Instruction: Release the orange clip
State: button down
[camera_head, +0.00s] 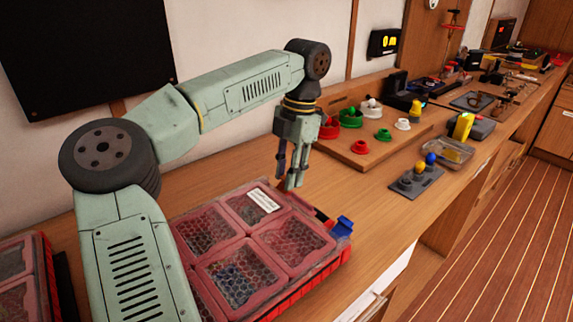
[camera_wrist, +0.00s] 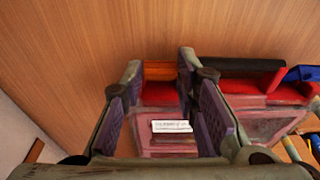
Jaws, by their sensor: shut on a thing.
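The orange clip (camera_wrist: 160,70) is a short orange bar at the back edge of the red organiser box (camera_head: 328,258), in the wrist view. My gripper (camera_wrist: 160,75) has its two fingers on either side of the clip, closed against its ends. In the head view my gripper (camera_head: 290,182) points down at the box's far edge and hides the clip. The box has a clear lid with a white label (camera_head: 263,199). A blue clip (camera_head: 343,226) sticks out at the box's right corner. Whether the orange clip is latched or lifted cannot be told.
A black handle (camera_wrist: 238,64) lies right beside my right finger in the wrist view. A board with red, green and white round pieces (camera_head: 375,150) stands behind. A grey stand with yellow and blue knobs (camera_head: 414,182) is at right. Bare wood lies between them.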

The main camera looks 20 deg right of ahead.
jog(key=c, duration=1.2)
grip_release()
jog(key=shift+c, duration=0.2)
notch_tip(320, 180, up, 7)
jog(key=d, duration=0.1)
jog(key=shift+w+d+r, duration=0.2)
jog(key=shift+w, duration=0.05)
